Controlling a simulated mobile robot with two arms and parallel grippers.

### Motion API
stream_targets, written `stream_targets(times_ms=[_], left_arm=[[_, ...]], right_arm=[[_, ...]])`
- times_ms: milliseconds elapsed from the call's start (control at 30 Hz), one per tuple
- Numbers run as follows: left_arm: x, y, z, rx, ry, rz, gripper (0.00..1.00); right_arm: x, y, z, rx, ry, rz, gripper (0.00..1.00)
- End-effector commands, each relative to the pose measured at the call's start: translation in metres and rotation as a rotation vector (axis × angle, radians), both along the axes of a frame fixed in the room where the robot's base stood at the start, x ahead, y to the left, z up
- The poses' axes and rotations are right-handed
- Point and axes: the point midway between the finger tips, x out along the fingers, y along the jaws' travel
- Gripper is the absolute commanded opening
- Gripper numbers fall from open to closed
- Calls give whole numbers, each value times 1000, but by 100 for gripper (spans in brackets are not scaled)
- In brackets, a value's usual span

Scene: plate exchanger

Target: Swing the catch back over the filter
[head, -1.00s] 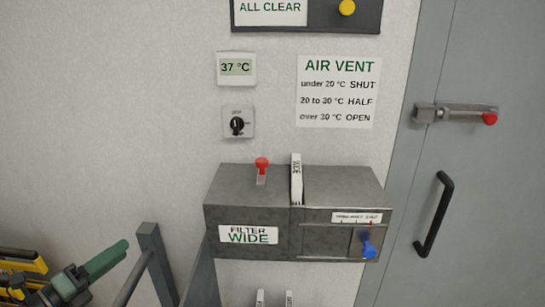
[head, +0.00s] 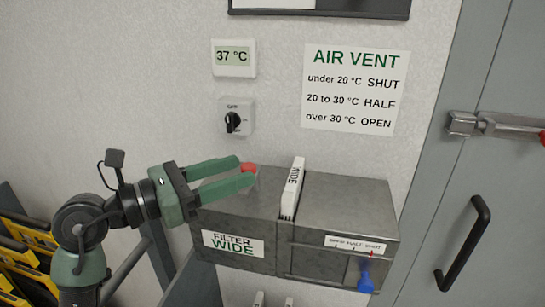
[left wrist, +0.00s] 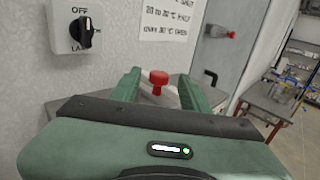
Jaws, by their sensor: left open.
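The catch (head: 249,168) has a red knob and stands on top of the grey metal box, to the left of the filter and apart from it. The filter (head: 291,188) is a white upright plate marked WIDE, set in the slot in the box's top. My left gripper (head: 246,171) is open, its two green fingers on either side of the red knob. My right gripper is not in view.
The grey box (head: 340,200) carries a FILTER WIDE label and a blue lever (head: 365,280) at its right front. A rotary switch (head: 235,119) and a 37 °C display (head: 234,57) are on the wall above. A grey door (head: 500,210) with a black handle is at right.

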Motion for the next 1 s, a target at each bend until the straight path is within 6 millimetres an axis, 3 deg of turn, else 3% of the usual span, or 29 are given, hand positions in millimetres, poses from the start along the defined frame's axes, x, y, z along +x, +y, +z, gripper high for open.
stream_targets(times_ms=[100,200,500,733,900,1000], left_arm=[[9,-20,3,-5,3,-4,45],[16,-34,2,-4,2,-5,45],[28,-55,1,-1,2,-2,45],[28,-56,0,-1,2,-1,45],[28,-56,0,-1,2,-1,0],[28,-55,0,-1,2,-1,0]], right_arm=[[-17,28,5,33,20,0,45],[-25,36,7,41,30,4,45],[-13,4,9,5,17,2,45],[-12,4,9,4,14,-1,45],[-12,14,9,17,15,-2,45],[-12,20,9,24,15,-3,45]])
